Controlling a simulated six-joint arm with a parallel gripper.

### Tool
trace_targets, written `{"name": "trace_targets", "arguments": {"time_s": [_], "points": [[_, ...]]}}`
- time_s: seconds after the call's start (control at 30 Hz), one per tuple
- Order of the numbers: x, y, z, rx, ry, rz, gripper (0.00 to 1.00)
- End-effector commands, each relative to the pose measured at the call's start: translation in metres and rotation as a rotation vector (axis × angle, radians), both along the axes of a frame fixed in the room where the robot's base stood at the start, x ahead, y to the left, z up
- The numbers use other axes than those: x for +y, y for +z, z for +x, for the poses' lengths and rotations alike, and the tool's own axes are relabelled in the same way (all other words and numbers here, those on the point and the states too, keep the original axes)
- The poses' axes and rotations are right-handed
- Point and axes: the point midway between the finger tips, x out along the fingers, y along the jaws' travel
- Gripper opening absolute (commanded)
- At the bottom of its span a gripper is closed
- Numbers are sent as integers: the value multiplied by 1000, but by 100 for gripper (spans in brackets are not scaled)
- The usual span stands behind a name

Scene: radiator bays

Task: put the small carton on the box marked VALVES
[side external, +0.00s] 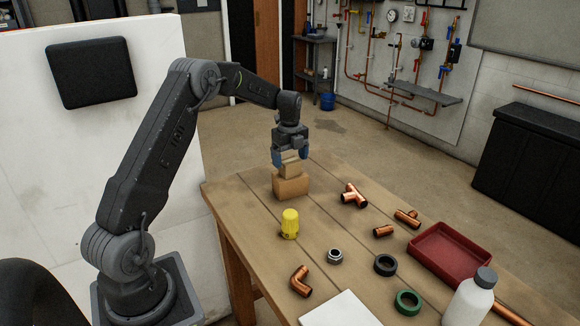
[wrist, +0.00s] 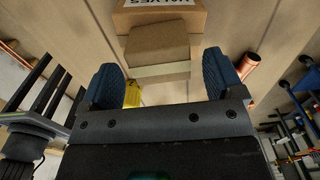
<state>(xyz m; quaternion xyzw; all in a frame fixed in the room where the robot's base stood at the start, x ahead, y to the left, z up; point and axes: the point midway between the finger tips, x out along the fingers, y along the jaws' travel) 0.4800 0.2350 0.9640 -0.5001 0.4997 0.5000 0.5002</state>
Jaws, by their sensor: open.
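The small carton (side external: 291,168) is a brown cardboard block with a pale tape band. In the side external view it sits on top of the larger cardboard box (side external: 291,187) near the table's far left end. The wrist view shows the carton (wrist: 157,47) in front of the box, whose VALVES label (wrist: 158,3) is cut off by the top edge. My gripper (side external: 290,158) is just above the box, with its blue fingers on either side of the carton. In the wrist view my gripper (wrist: 162,72) is open, with gaps between the carton and both fingers.
On the table are a yellow cap-like part (side external: 290,224), several copper fittings (side external: 354,195), dark and green rings (side external: 385,265), a red tray (side external: 450,254) and a white bottle (side external: 470,298). The table is clear immediately around the box.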

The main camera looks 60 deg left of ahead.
Motion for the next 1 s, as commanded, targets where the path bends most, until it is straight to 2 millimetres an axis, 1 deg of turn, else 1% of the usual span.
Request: {"name": "trace_targets", "arguments": {"time_s": [0.03,0.1,0.3,0.47,0.57,0.67,0.77,0.8,0.87,0.9,0.97,1.0], "points": [[0,14,1,-5,0,3,87],[0,29,1,-4,0,3,87],[0,65,0,-3,0,2,87],[0,80,0,0,0,0,87],[-7,91,-1,-8,20,4,87],[-29,111,-7,-34,96,16,87],[-67,139,-22,-82,237,28,87],[-84,151,-31,-105,307,29,87],[-111,166,-47,-142,416,25,87],[-128,174,-59,-166,489,19,87],[-152,185,-79,-203,599,4,87],[-167,190,-93,-228,671,-9,87]]}}
